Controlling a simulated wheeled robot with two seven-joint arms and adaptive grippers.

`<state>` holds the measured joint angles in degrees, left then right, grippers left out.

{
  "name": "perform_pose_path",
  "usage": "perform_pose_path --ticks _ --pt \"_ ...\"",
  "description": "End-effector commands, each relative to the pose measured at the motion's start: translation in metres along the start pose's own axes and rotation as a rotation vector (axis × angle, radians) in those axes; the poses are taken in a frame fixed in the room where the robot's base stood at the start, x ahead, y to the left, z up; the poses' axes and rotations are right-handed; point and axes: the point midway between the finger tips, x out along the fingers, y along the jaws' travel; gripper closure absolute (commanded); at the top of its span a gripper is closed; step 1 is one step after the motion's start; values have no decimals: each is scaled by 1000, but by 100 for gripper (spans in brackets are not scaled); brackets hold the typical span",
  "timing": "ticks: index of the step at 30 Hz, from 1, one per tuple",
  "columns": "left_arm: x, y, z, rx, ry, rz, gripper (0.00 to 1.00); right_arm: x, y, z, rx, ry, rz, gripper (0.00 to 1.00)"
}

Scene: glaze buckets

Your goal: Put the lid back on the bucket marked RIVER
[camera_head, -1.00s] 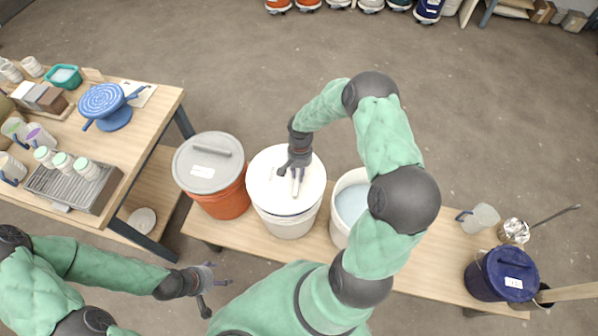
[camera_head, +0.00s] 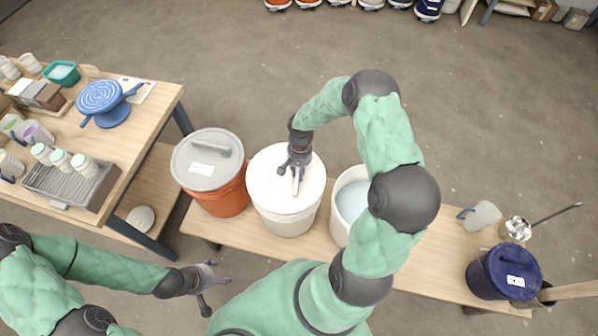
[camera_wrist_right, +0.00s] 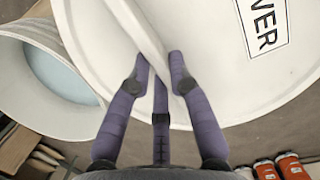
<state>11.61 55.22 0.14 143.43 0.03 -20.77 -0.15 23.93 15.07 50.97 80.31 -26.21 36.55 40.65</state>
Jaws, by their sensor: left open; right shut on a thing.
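My right gripper (camera_head: 296,172) is shut on the bar handle (camera_wrist_right: 137,25) of a white lid (camera_head: 266,183). The lid covers the top of the middle white bucket (camera_head: 287,222). I cannot tell whether it is fully seated. An open white bucket (camera_head: 341,226) with pale blue glaze stands just right of it, partly behind my right arm. My left gripper (camera_head: 215,291) is open and empty in front of the bench.
An orange bucket (camera_head: 226,202) with a grey lid (camera_head: 190,152) stands close on the left. A dark blue bucket (camera_head: 487,278), a jug (camera_head: 482,214) and a metal ladle are at the bench's right. A side table (camera_head: 150,104) with jars is on the left.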

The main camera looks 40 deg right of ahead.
Motion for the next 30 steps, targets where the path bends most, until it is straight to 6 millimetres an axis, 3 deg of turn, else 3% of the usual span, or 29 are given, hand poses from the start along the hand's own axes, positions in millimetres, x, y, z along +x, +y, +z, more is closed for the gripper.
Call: perform_pose_path --ticks 30 --pt "8 -3 0 0 0 0 31 8 0 -2 0 1 0 100"
